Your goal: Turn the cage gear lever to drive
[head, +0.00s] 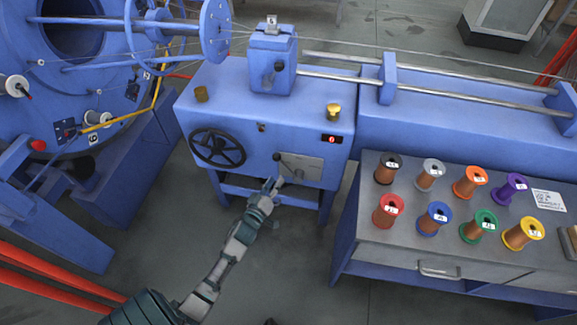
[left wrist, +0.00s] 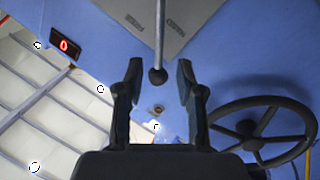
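The cage gear lever is a thin metal rod with a black ball knob (head: 277,157), rising from a grey plate (head: 305,168) on the front of the blue machine. In the left wrist view the knob (left wrist: 158,76) sits between my two fingertips, with a gap on each side. My left gripper (head: 272,183) reaches in from below, in front of the plate's left part. It is open, and its dark fingers (left wrist: 158,78) show in the left wrist view. My right gripper is not in view.
A black handwheel (head: 217,148) is left of the lever. A red-lit display (head: 332,139) shows above the plate. A grey-topped bench (head: 400,225) with several coloured spools stands at right. The cage (head: 75,75) is at upper left. Red rails (head: 50,275) lie lower left.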

